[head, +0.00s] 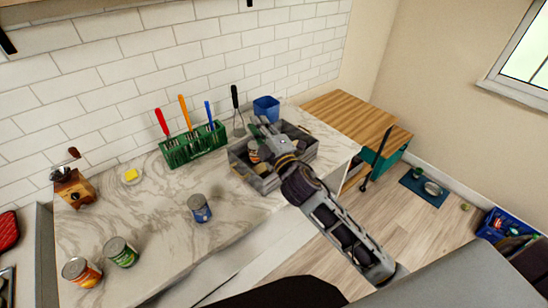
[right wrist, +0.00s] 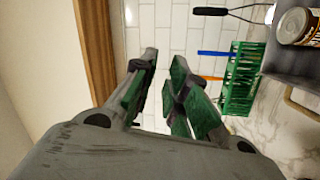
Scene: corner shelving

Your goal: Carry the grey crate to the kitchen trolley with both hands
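The grey crate (head: 300,163) stands on the marble counter near the tiled wall, with a can (head: 253,150) and other items in it. Part of the crate shows at the right edge of the right wrist view (right wrist: 290,68). My right arm reaches across the crate and hides part of its inside. My right gripper (head: 262,128) is over the crate's far side; in the right wrist view its fingers (right wrist: 163,60) are apart with nothing between them. The kitchen trolley (head: 340,108), with a wooden top and teal side, is beyond the counter's right end. My left gripper is not in view.
A green utensil rack (head: 193,146) stands left of the crate and a blue container (head: 266,108) behind it. A blue can (head: 199,208) and two other cans stand nearer on the counter. A dark mat with a bowl (head: 432,188) lies on the floor right of the trolley.

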